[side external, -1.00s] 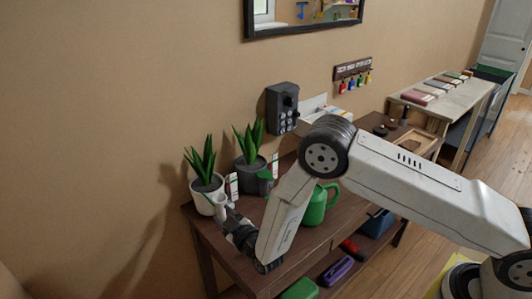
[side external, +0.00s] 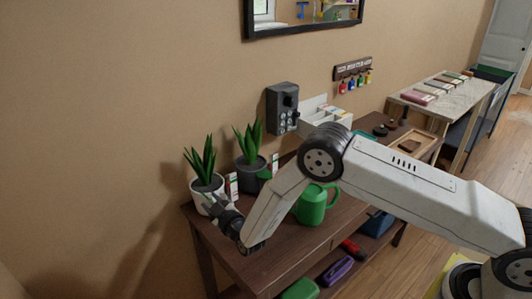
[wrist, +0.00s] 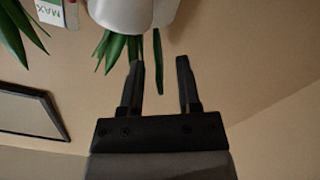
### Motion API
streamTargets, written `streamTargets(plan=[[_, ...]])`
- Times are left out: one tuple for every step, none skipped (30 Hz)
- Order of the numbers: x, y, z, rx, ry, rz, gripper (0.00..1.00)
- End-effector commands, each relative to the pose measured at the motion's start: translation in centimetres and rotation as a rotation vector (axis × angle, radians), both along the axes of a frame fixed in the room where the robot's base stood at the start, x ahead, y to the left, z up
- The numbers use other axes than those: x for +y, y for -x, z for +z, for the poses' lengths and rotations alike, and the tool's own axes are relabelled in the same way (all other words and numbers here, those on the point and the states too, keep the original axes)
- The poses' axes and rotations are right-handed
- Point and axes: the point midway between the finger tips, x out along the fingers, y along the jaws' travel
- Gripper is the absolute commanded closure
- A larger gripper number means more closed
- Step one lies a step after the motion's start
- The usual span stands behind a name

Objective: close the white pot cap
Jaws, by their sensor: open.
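The white pot (side external: 198,202) stands at the left end of the dark wooden table and holds a spiky green plant. In the wrist view the pot (wrist: 120,14) is at the top edge, cut off by the frame, with its leaves hanging downward in the picture. A pale piece (wrist: 166,12) shows at its right side, possibly the cap; I cannot tell its exact position. My gripper (side external: 216,203) is close in front of the pot and hides part of its right side. In the wrist view my gripper (wrist: 160,62) is open, with no object clearly held between the fingers.
A grey pot (side external: 248,177) with a plant stands to the right, with small labels near the pots. A green watering can (side external: 312,207) is beyond my arm. A grey keypad box (side external: 282,108) hangs on the wall. The table's front left (side external: 215,240) is clear.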

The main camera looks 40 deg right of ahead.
Motion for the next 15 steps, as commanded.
streamTargets(plan=[[-0.04, -0.37, -0.03, 0.0, 0.0, 0.0, 0.57], [-0.04, -0.55, -0.02, 0.0, 0.0, 0.0, 0.57], [-0.06, -0.74, -0.04, 0.0, 0.0, 0.0, 0.57], [-0.06, -0.87, -0.05, 0.001, 0.0, 0.0, 0.57], [-0.06, -0.98, -0.05, 0.001, 0.0, 0.0, 0.57], [-0.06, -1.11, -0.03, 0.001, 0.0, 0.0, 0.57], [-0.06, -1.19, -0.03, 0.001, 0.0, 0.0, 0.57], [-0.06, -1.24, -0.03, 0.001, 0.0, 0.0, 0.57], [-0.07, -1.28, -0.04, 0.001, 0.0, 0.0, 0.57], [-0.07, -1.31, -0.04, 0.001, 0.0, 0.0, 0.57], [-0.07, -1.32, -0.04, 0.002, 0.0, -0.001, 0.57], [-0.06, -1.32, -0.03, 0.001, 0.0, 0.0, 0.57], [-0.06, -1.32, -0.03, 0.001, 0.0, 0.0, 0.57], [-0.06, -1.32, -0.03, 0.001, 0.0, 0.0, 0.57], [-0.06, -1.32, -0.03, 0.001, 0.0, 0.0, 0.57]])
